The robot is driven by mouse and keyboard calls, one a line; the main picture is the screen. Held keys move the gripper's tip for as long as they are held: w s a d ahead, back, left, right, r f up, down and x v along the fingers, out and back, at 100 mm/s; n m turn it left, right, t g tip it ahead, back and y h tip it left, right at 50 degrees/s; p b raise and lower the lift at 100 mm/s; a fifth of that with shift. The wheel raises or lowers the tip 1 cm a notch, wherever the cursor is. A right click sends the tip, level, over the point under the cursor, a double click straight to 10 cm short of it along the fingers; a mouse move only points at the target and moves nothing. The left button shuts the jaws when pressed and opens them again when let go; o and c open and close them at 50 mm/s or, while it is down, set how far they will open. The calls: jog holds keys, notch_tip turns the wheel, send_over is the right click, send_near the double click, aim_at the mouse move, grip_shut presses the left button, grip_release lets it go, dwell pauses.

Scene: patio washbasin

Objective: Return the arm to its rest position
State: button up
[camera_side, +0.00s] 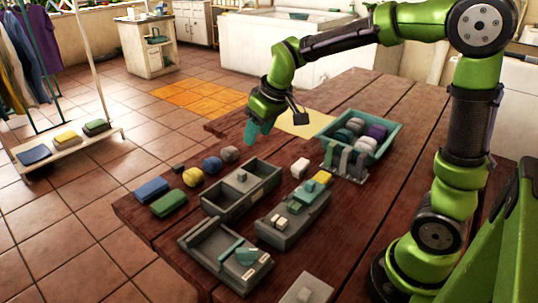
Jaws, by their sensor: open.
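Yellow (193,177), blue (212,165) and grey (230,154) balls lie beside blue and green folded cloths (168,203). Grey trays (243,214) fill the table's middle. The crate holds several rolled bundles. A yellow sheet (302,124) lies behind. The table's right side has bare room.

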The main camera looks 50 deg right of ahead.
jog(key=shift+v, duration=0.8)
jog(key=s+a+r+m+t+y, duration=0.1)
jog(key=s+a+m, duration=0.1)
jog(key=s, duration=0.6)
jog(key=s+a+r+m+t+y, duration=0.1)
jog(key=s+a+m, duration=0.1)
jog(key=s, duration=0.7)
jog(key=shift+s+a+t, duration=0.2)
jog(key=shift+a+t, duration=0.2)
jog(key=shift+a, duration=0.1)
